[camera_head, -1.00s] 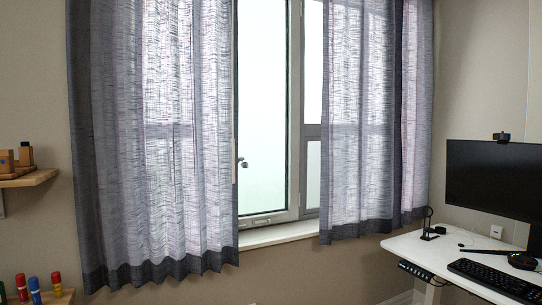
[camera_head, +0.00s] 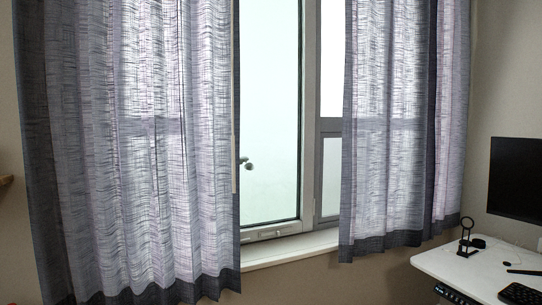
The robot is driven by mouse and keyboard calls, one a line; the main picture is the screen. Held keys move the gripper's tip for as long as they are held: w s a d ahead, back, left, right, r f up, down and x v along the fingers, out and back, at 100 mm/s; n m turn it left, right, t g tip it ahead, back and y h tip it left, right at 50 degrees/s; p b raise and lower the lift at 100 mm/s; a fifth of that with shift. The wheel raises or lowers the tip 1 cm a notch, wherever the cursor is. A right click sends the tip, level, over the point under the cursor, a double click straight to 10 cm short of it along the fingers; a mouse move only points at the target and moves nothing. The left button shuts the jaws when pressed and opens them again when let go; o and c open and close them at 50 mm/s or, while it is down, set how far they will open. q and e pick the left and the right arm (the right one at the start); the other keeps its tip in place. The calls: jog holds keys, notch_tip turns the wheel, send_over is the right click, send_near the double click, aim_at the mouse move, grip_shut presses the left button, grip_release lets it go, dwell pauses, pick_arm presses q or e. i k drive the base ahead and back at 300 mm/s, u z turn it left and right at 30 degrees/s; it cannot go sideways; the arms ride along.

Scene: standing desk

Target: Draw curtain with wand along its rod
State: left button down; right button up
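A sheer grey-lilac curtain with dark borders hangs in two panels. The left panel (camera_head: 130,150) covers the left part of the window. The right panel (camera_head: 395,130) covers the right part, with a gap between them. A thin pale wand (camera_head: 235,120) hangs upright along the inner edge of the left panel and ends a little below mid-height. The rod is above the view. Neither of my grippers is in view.
The window (camera_head: 275,110) with its handle shows in the gap, above a white sill (camera_head: 290,246). A white desk (camera_head: 470,268) with a black monitor (camera_head: 516,180), a keyboard and a small black stand is at the lower right. A shelf edge shows at the far left.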

aim_at(219, 212)
jog(key=u, duration=0.45)
jog(key=i, duration=1.05)
jog(key=u, duration=0.85)
